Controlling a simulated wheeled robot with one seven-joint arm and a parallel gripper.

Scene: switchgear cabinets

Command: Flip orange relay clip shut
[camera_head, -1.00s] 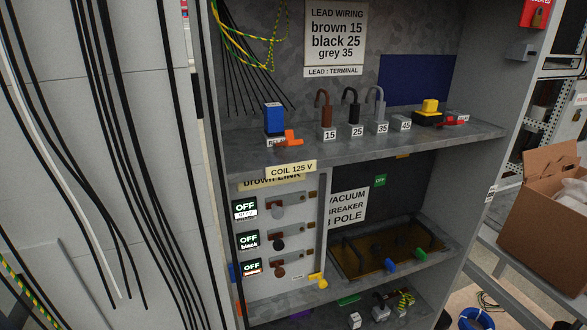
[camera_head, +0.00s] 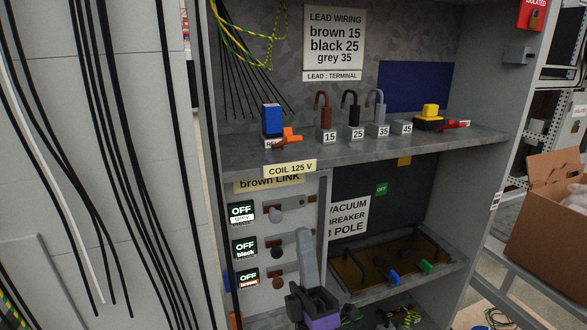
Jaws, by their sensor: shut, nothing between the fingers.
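The orange relay clip (camera_head: 288,136) juts out at the foot of the blue relay (camera_head: 271,119) on the upper shelf, at the left. It sits beside the relay, tilted up to the right, and is not over the relay's top. My gripper (camera_head: 304,238) shows at the bottom middle, pointing up, with its fingers shut and empty. It is well below the clip, in front of the lower compartment, and touches neither clip nor relay.
Terminals with brown, black and grey leads (camera_head: 351,110) stand right of the relay. The shelf (camera_head: 400,145) carries a yellow-and-black device (camera_head: 430,117) and a red piece. A COIL 125 V label (camera_head: 290,169) hangs at its front edge. Black cables hang at the left.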

